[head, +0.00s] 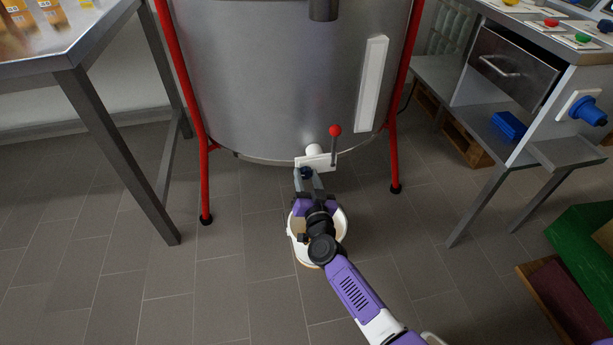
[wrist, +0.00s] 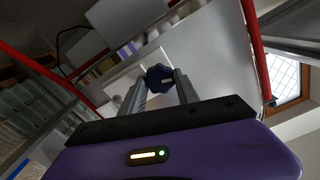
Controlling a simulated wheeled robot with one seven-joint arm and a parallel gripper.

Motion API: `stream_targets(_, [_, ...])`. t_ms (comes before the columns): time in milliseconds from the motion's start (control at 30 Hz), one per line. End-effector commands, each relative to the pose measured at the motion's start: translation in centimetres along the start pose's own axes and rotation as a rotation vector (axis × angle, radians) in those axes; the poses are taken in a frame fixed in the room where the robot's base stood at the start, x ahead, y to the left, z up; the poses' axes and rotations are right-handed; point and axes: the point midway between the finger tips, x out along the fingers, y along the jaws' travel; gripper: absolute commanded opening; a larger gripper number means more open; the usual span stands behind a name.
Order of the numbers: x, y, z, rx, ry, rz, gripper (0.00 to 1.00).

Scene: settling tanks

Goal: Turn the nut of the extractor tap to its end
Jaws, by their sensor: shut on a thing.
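The extractor (head: 270,80) is a big grey steel drum on red legs. Its white tap (head: 315,160) sticks out low on the front, with a red-balled lever (head: 334,131) standing up at its right. The dark blue nut (head: 306,173) is on the tap's front. It also shows in the wrist view as a dark blue lobed knob (wrist: 160,78) with a small pale mark. My gripper (head: 307,177) is at the nut, its two grey fingers (wrist: 158,88) on either side of it, shut on it. The fingers partly hide the nut in the head view.
A white bucket (head: 340,222) stands on the floor under my gripper. A steel table (head: 70,50) is at the left. At the right are a bench with a drawer (head: 514,68), a blue knob (head: 588,111), and green and dark red boxes (head: 585,250). The tiled floor at front left is clear.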

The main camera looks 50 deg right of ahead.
Motion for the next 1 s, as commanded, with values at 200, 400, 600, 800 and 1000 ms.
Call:
stream_targets(200, [-0.06, 0.04, 0.00, 0.188, -0.001, 0.000, 0.00])
stream_targets(400, [-0.07, 0.11, 0.10, 0.380, -0.002, 0.001, 0.00])
stream_targets(600, [-0.08, 0.15, 0.18, 0.569, -0.002, 0.000, 0.00])
stream_targets(800, [-0.08, 0.23, 0.23, 0.760, -0.001, 0.001, 0.00])
stream_targets(1000, [-0.08, 0.29, 0.26, 0.938, 0.000, 0.001, 0.00])
